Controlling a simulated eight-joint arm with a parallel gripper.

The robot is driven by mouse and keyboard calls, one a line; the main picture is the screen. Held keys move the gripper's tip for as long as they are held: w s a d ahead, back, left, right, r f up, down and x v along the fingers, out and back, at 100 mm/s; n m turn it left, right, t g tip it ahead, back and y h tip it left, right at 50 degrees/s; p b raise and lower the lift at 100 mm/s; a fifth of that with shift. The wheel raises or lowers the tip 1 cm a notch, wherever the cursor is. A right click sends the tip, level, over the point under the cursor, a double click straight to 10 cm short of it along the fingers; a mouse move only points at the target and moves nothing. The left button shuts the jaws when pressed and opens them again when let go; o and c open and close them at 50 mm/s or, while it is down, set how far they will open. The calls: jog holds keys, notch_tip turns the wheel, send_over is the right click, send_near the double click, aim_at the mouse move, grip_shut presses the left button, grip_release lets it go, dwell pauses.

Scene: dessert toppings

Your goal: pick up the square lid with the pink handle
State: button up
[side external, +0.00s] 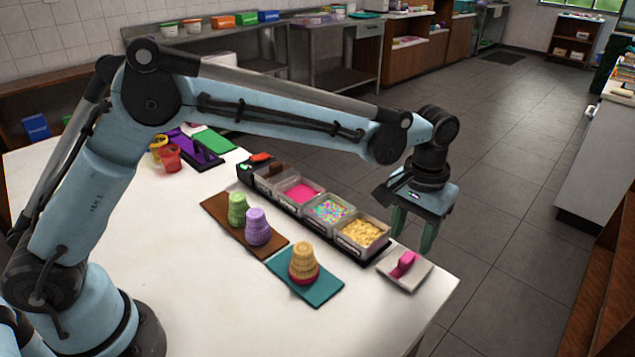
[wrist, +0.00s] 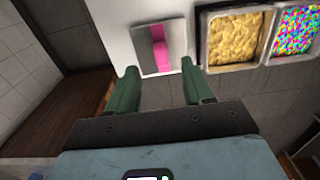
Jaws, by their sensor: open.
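The square lid (side external: 418,273) is pale and flat, and lies on the white table near its right corner in the side view. Its pink handle (side external: 404,262) stands up from the middle. The lid also shows in the wrist view (wrist: 143,50), at the top centre, with its pink handle (wrist: 160,45). My gripper (side external: 411,245) is open and empty, with its green fingers pointing down. In the wrist view my gripper's fingertips (wrist: 158,74) are spread to either side of the lid's near edge. The gripper appears above and short of the lid, not touching it.
A row of topping containers stands beside the lid, with yellow crumbs (side external: 361,233), colourful sprinkles (side external: 330,211) and a pink topping (side external: 299,191). A teal mat (side external: 326,286) holds a stack of cones (side external: 303,259). The table's edge (side external: 437,318) is close to the lid.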

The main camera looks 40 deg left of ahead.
aim_at(407, 256)
jog(key=shift+w+f, duration=0.15)
jog(key=shift+f, duration=1.2)
jog(key=shift+w+f, duration=0.15)
jog(key=shift+f, duration=1.2)
jog(key=shift+c, duration=0.5)
grip_shut()
